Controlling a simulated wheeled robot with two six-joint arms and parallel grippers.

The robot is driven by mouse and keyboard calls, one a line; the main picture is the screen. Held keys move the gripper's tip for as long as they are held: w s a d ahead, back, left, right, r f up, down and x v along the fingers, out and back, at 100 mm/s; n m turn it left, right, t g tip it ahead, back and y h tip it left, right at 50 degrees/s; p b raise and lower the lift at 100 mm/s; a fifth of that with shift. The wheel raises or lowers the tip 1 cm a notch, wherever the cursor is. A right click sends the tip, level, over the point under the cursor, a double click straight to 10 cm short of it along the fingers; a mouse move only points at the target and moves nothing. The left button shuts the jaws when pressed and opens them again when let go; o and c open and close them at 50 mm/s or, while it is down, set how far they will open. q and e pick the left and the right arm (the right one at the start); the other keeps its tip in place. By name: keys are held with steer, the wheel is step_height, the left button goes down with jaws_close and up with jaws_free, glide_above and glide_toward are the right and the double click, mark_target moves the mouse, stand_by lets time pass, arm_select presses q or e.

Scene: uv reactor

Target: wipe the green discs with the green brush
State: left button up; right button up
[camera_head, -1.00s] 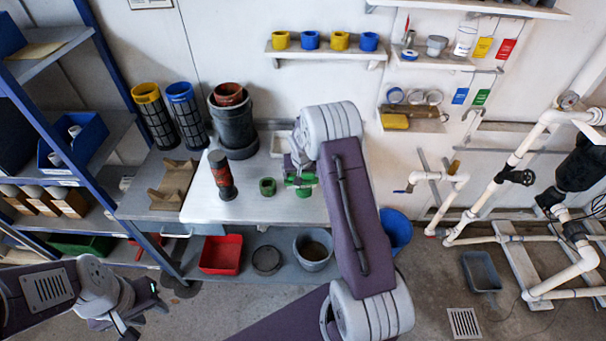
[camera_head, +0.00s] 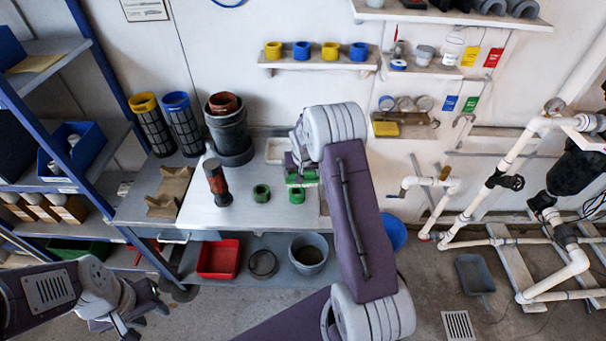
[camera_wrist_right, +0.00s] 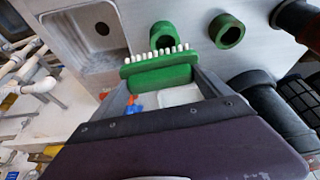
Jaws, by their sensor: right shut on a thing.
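Two green discs, ring-shaped with dark centres, stand on the pale worktop (camera_head: 232,208). The left disc (camera_head: 261,193) is clear of the gripper; the right disc (camera_head: 297,195) is just below it in the head view. In the right wrist view they are a near disc (camera_wrist_right: 163,35) and a farther disc (camera_wrist_right: 227,31). My right gripper (camera_wrist_right: 163,88) is shut on the green brush (camera_wrist_right: 160,75), whose white bristles overlap the near disc's edge; I cannot tell if they touch. The brush also shows in the head view (camera_head: 302,179). My left gripper (camera_head: 142,312) is open and empty, away from the worktop.
A dark red-banded cylinder (camera_head: 217,184) stands left of the discs. A grey pot (camera_head: 228,133) and a white basin (camera_head: 278,151) are behind. A red bin (camera_head: 218,259) and a grey bucket (camera_head: 308,255) sit below. White pipework (camera_head: 510,165) stands to the right.

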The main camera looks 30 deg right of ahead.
step_height(320, 180, up, 2)
steer(key=shift+d+p, duration=0.1)
steer(key=shift+p, duration=0.4)
steer(key=shift+r+p, duration=0.6)
steer(key=shift+r, duration=0.25)
